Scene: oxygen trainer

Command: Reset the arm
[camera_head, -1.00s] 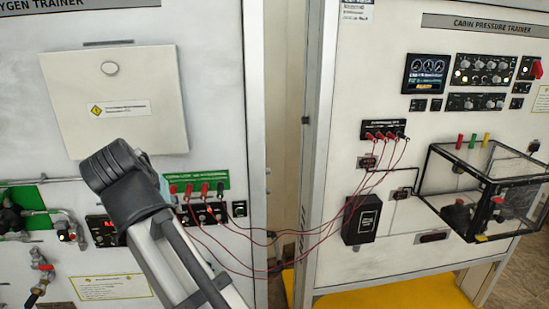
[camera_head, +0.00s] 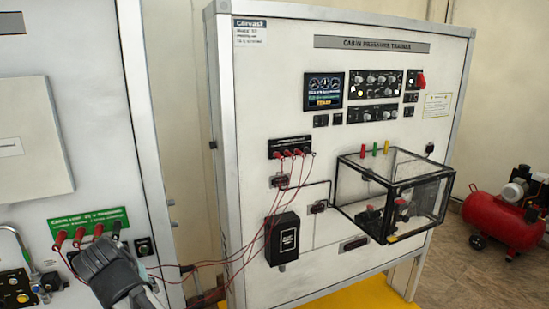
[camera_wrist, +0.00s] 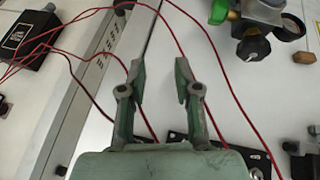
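My gripper (camera_wrist: 161,82) shows in the wrist camera view with its two fingers apart and nothing held between them. Thin red cables (camera_wrist: 90,62) run behind and beside the fingers; I cannot tell whether any touches them. A panel lies beyond the fingertips. In the head view, a dark, rounded part of my arm shows at the bottom left, in front of the left panel's lower part. The fingers cannot be made out there.
The cabin pressure trainer (camera_head: 330,85) stands at the centre, with a clear box (camera_head: 395,190) jutting out. Red cables (camera_head: 235,262) hang between it and the left panel's green strip (camera_head: 85,228). A red compressor (camera_head: 500,218) stands on the floor at the right.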

